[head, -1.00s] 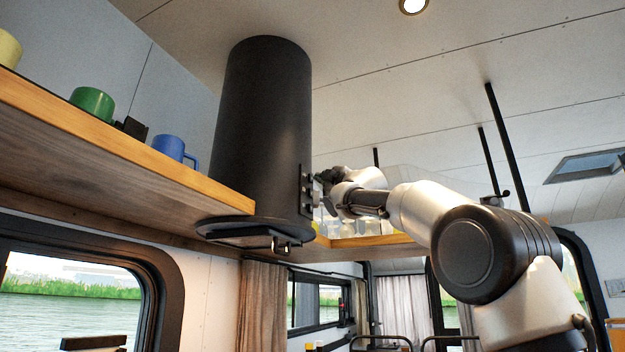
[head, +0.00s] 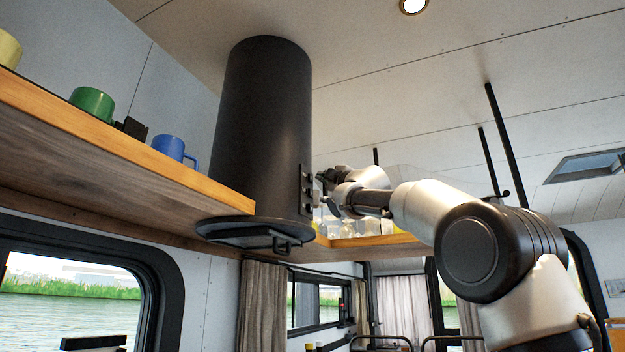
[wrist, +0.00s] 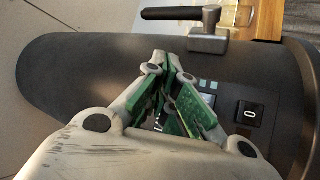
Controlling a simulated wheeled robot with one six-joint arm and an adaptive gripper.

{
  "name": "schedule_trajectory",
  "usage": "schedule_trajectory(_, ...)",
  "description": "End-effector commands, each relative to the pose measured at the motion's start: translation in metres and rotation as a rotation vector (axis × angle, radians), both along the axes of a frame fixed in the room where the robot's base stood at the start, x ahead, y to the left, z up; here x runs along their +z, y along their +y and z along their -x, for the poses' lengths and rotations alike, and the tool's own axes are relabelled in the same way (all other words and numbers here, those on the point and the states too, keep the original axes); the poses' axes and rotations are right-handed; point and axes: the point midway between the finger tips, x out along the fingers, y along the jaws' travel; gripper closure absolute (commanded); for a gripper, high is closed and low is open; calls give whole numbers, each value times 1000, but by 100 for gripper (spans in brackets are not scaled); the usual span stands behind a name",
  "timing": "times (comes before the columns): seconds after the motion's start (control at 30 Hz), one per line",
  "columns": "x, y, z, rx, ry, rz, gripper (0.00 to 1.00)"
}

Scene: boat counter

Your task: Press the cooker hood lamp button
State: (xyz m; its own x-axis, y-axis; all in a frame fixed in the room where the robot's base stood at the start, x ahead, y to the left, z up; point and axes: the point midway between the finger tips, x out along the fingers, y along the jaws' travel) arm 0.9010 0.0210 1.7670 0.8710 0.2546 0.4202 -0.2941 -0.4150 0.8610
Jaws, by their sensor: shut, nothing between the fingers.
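The cooker hood is a tall black cylinder (head: 262,130) with a flat round rim (head: 225,228) below. Its dark control panel (head: 305,188) is on the right side. My gripper (head: 322,180) is just right of the panel; I cannot tell whether it touches. In the wrist view my gripper (wrist: 172,68) is shut and empty, its green-padded fingers in front of the hood. The fingers hide part of the panel. I cannot tell which button is the lamp's.
A wooden shelf (head: 120,150) left of the hood holds a green mug (head: 92,103) and a blue mug (head: 170,147). A grey lever fitting (wrist: 208,35) projects from the hood in the wrist view. Black poles (head: 505,150) hang at right.

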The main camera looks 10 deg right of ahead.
Motion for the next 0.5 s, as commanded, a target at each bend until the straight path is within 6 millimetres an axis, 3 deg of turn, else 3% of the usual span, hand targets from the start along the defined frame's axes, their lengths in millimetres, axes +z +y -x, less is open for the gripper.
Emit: schedule_trajectory(0.5, 0, -9, 5, -1, 0, 1, 100)
